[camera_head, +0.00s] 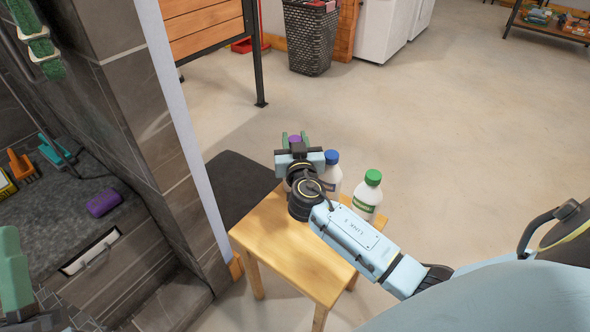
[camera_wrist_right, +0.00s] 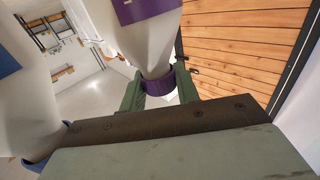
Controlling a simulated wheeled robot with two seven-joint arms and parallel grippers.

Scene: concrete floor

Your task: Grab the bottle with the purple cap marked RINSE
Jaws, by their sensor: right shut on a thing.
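The bottle with the purple cap (camera_head: 294,139) stands at the far side of a small wooden table, mostly hidden behind my right gripper. In the right wrist view its white body (camera_wrist_right: 145,40), purple label and purple cap (camera_wrist_right: 158,85) show upside down; the label's words cannot be read. My right gripper (camera_head: 295,138) is shut on this bottle at the cap, with a green finger on each side. My left gripper (camera_head: 14,270) shows only in part at the lower left edge, away from the table; its opening cannot be judged.
A blue-capped bottle (camera_head: 331,172) stands right beside the purple-capped one, and a green-capped bottle (camera_head: 367,196) farther right. The front of the wooden table (camera_head: 285,255) is bare. A tiled wall (camera_head: 140,110) and a dark counter (camera_head: 80,190) are on the left. Open floor lies beyond the table.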

